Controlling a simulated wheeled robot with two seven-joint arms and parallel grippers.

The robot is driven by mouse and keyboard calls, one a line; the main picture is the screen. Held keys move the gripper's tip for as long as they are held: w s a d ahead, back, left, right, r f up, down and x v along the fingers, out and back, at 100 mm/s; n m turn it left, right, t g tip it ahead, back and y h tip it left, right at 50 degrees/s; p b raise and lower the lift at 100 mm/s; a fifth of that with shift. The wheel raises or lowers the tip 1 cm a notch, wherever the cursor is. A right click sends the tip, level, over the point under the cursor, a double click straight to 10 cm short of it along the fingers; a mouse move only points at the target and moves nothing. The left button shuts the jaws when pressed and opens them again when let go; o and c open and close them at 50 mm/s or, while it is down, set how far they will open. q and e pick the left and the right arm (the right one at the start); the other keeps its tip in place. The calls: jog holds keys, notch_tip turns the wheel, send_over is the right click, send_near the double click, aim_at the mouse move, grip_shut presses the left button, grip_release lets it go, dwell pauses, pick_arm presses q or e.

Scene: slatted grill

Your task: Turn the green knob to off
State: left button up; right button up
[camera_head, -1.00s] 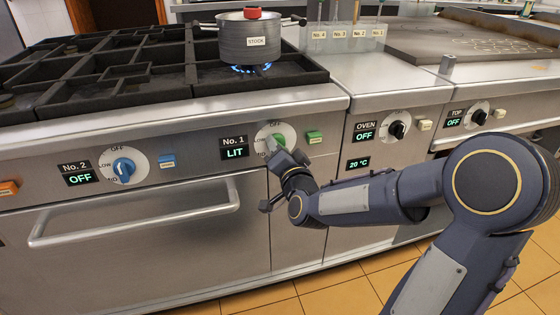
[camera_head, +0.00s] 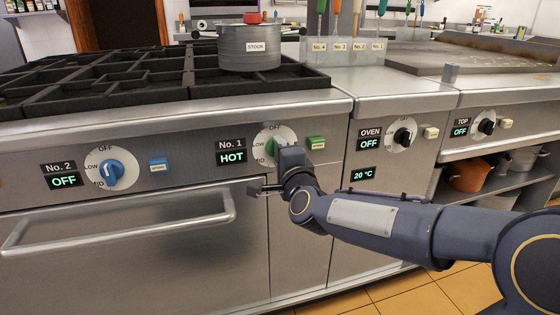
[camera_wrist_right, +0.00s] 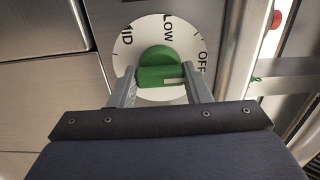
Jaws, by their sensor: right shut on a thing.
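My right gripper (camera_head: 282,155) is at the dial and partly covers the knob. In the right wrist view the green knob (camera_wrist_right: 157,62) sits between the two grey fingers of my right gripper (camera_wrist_right: 160,82), which is shut on it. A pale mark on the knob's bar lies on the side towards OFF. My left gripper is not in view.
A STOCK pot (camera_head: 250,48) stands on the burner grate (camera_head: 110,80), with no flame visible under it. A green button (camera_head: 315,143) is just right of the dial. A blue knob (camera_head: 110,172) is further left. An oven handle (camera_head: 120,228) runs below.

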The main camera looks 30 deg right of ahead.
dwell(0.3)
jog(key=o, duration=1)
jog(key=p+v, duration=0.1)
jog(key=v, duration=0.6)
jog(key=shift+s+a, duration=0.1)
jog(key=shift+s, duration=0.3)
